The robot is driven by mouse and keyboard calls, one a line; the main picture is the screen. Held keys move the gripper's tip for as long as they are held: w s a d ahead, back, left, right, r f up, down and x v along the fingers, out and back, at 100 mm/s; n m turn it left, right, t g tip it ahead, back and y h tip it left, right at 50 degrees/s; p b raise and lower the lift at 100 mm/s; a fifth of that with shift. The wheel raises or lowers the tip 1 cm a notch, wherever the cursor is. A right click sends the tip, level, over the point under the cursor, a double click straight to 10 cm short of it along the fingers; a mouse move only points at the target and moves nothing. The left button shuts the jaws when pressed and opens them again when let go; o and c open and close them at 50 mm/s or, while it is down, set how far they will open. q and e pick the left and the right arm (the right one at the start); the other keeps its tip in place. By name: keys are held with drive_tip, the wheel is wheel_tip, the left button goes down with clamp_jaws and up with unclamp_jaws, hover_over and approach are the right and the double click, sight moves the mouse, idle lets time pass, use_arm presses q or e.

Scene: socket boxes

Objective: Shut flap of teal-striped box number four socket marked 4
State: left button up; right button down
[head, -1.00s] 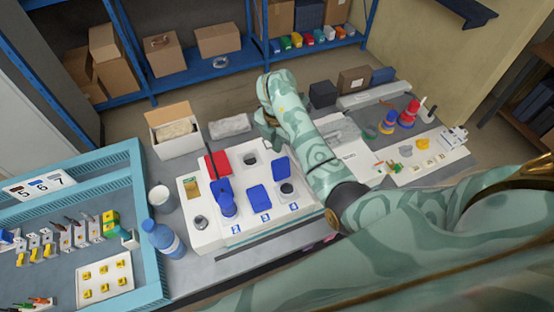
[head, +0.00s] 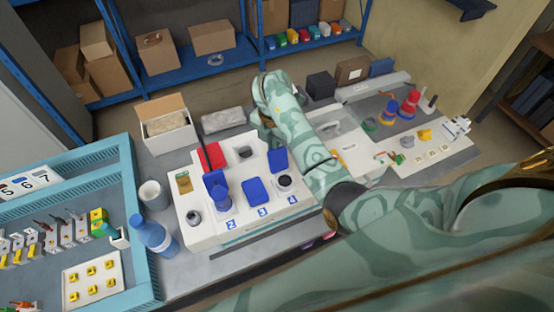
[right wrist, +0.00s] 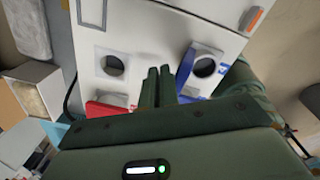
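The white socket box (head: 225,238) with a pale teal stripe stands on the table in the head view, with labels 2, 3 and 4 along its front. The socket marked 4 (head: 285,181) is uncovered, and its blue flap (head: 278,160) stands open behind it. In the right wrist view the socket (right wrist: 205,66) shows at right, with the blue flap (right wrist: 187,78) beside it. My right gripper (right wrist: 160,72) has its fingers together, empty, between this socket and the one with the red flap. In the head view it is mostly hidden behind my arm. My left gripper is out of view.
An open red flap (head: 212,156) and another blue flap (head: 215,180) are up on the same box. A blue bottle (head: 152,235) and a cup (head: 153,196) stand left of it. An open carton (head: 167,125) stands behind. Stacked rings (head: 408,108) are at right.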

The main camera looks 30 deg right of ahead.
sight(277, 159)
drive_tip(key=shift+s+a+f, duration=0.1)
drive_tip(key=shift+s+f, duration=0.25)
drive_tip(key=shift+f, duration=0.25)
drive_tip(key=shift+s+f, duration=0.3)
drive_tip(key=shift+f, duration=0.25)
drive_tip(key=shift+s, duration=0.25)
drive_tip(key=shift+s+r, duration=0.1)
drive_tip(key=shift+s, duration=0.05)
drive_tip(key=shift+s+a+p, duration=0.15)
drive_tip(key=shift+s+p, duration=0.1)
drive_tip(key=shift+p, duration=0.25)
drive_tip(key=shift+s, duration=0.35)
drive_tip(key=shift+s+a+p, duration=0.15)
drive_tip(key=shift+s+p, duration=0.4)
drive_tip(key=shift+s, duration=0.45)
drive_tip(key=shift+w, duration=0.1)
drive_tip(key=shift+w+d, duration=0.2)
drive_tip(key=shift+w, duration=0.05)
use_arm(q)
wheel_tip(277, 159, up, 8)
drive_tip(key=p, duration=0.6)
drive_tip(key=shift+p, duration=0.3)
use_arm(e)
wheel_tip(277, 159, up, 7)
drive_tip(key=shift+w, duration=0.2)
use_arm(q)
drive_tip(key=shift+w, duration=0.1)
use_arm(e)
drive_tip(key=shift+d, duration=0.2)
